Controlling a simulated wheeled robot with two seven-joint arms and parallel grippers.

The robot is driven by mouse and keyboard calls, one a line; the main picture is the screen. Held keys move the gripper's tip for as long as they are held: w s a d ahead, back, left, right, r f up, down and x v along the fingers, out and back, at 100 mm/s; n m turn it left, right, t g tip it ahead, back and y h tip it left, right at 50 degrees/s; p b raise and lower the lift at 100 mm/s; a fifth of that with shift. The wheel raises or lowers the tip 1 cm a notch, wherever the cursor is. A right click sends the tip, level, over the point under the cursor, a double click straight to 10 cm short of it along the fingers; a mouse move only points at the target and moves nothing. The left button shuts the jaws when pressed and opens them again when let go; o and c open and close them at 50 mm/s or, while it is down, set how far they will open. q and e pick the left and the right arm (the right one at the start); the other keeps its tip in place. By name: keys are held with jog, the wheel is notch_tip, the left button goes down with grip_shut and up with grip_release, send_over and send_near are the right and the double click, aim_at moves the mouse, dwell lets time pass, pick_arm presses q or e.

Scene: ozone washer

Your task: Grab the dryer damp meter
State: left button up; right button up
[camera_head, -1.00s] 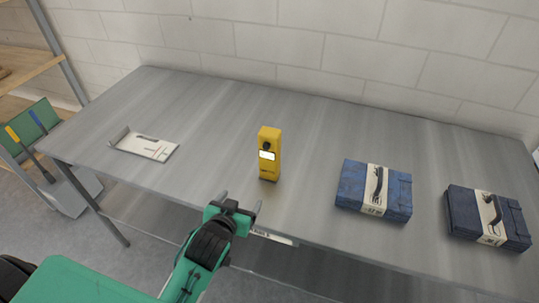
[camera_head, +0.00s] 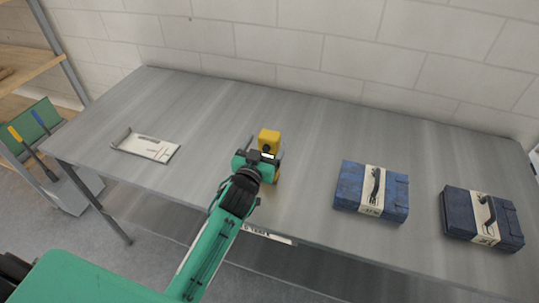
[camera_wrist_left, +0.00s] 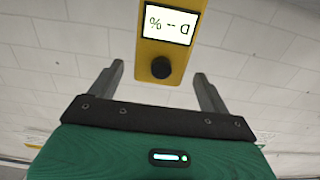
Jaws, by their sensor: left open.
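The dryer damp meter (camera_head: 269,137) is a yellow upright block with a small lit screen, standing on the grey metal table. My left gripper (camera_head: 264,150) is at the meter's near side and hides most of its lower part in the head view. In the left wrist view the meter (camera_wrist_left: 157,67) shows its screen and a dark round knob between the two open fingers of the left gripper (camera_wrist_left: 160,85). Gaps show between the meter and both fingers there. My right gripper is not in view.
The grey table (camera_head: 310,130) also bears a white bracket-like tray (camera_head: 146,146) at left and two blue cases (camera_head: 350,185) (camera_head: 462,215) at right. A block wall (camera_head: 330,50) stands behind. A shelf (camera_head: 30,62) is at far left.

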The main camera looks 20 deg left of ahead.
aim_at(272, 132)
pick_arm(q)
jog(key=shift+w+r+p, duration=0.15)
jog(key=shift+w+p, duration=0.2)
jog(key=shift+w, duration=0.1)
jog(key=w+p, duration=0.2)
jog(key=w, duration=0.2)
jog(key=shift+d, duration=0.2)
jog(key=shift+w, duration=0.3)
jog(key=c, duration=1.4)
jog(key=shift+c, duration=0.8)
jog(key=shift+r, duration=0.1)
